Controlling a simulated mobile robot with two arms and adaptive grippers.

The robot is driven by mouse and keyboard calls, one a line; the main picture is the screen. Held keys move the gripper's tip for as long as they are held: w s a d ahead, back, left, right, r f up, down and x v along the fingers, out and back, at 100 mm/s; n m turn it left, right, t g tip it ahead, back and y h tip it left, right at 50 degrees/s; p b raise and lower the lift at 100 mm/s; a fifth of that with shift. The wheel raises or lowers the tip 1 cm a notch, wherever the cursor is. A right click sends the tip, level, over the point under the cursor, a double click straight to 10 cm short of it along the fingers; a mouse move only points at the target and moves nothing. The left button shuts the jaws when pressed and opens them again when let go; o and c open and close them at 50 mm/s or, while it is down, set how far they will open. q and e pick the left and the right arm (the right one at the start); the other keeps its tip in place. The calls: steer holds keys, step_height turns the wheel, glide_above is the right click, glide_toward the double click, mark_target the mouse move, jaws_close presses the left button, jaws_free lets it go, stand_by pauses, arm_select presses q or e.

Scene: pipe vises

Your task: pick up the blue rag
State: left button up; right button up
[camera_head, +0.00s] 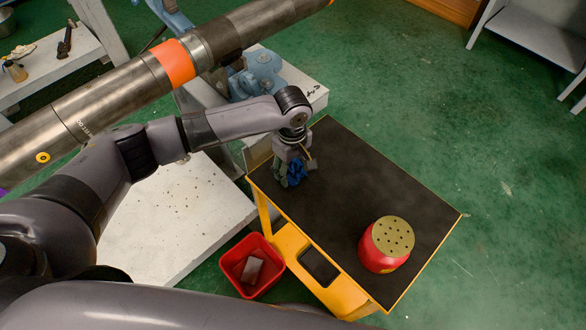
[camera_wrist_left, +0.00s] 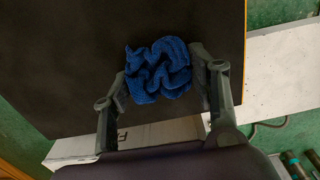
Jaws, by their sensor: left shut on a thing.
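The blue rag (camera_head: 296,172) is a crumpled cloth at the far left end of the black-topped yellow cart (camera_head: 340,185). In the left wrist view the rag (camera_wrist_left: 158,70) lies bunched between the two fingers. My left gripper (camera_head: 293,174) points down at the cart top and is shut on the rag; its fingers (camera_wrist_left: 160,84) touch the rag on both sides. I cannot tell whether the rag is clear of the cart top. My right gripper does not show in either view.
A red container with a perforated tan top (camera_head: 386,244) stands at the cart's near right. A red bin (camera_head: 250,266) is on the floor beside the cart. A large pipe with an orange band (camera_head: 173,62) crosses the upper left. The cart's middle is clear.

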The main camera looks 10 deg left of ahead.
mark_target(291, 168)
arm_select(q)
steer(key=shift+r, duration=0.1)
step_height(291, 168, up, 20)
steer(key=p, duration=0.1)
stand_by(0.4)
steer(key=shift+o, duration=0.6)
steer(key=c, duration=0.5)
steer(key=shift+s+a, duration=0.1)
